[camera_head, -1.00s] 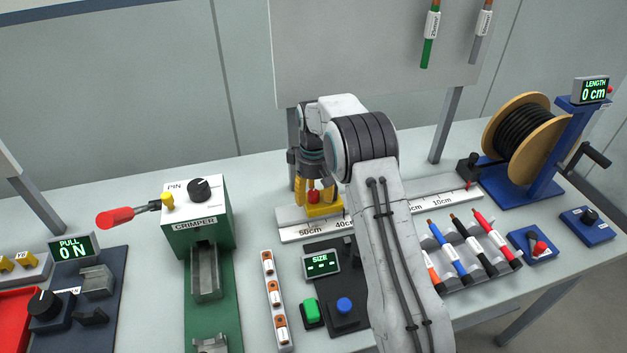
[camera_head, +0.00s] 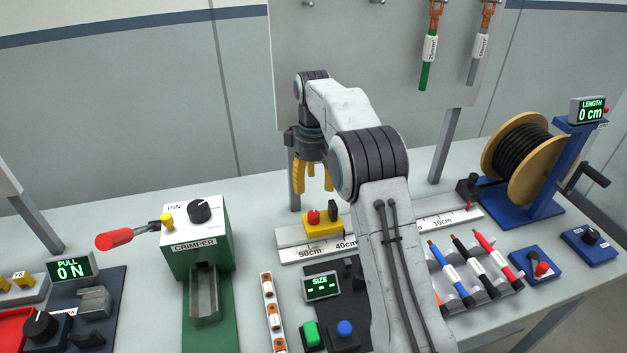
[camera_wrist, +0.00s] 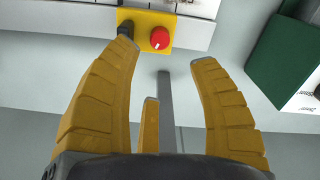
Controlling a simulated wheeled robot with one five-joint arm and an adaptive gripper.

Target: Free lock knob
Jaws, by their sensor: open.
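The lock knob (camera_head: 314,216) is a round red knob with a white mark. It sits on a yellow block (camera_head: 323,230) on the ruler rail, beside a black knob or lever (camera_head: 333,207). In the wrist view the red knob (camera_wrist: 160,39) and the yellow block (camera_wrist: 147,17) show at the top, beyond the fingertips. My gripper (camera_head: 313,190) points down with its yellow fingers spread, above the block and apart from it. In the wrist view my gripper (camera_wrist: 166,55) is empty between its fingers.
The ruler rail (camera_head: 430,224) runs across the table. A green crimper (camera_head: 196,245) with a red-ended lever stands to the left. A cable spool (camera_head: 523,157) stands at the right.

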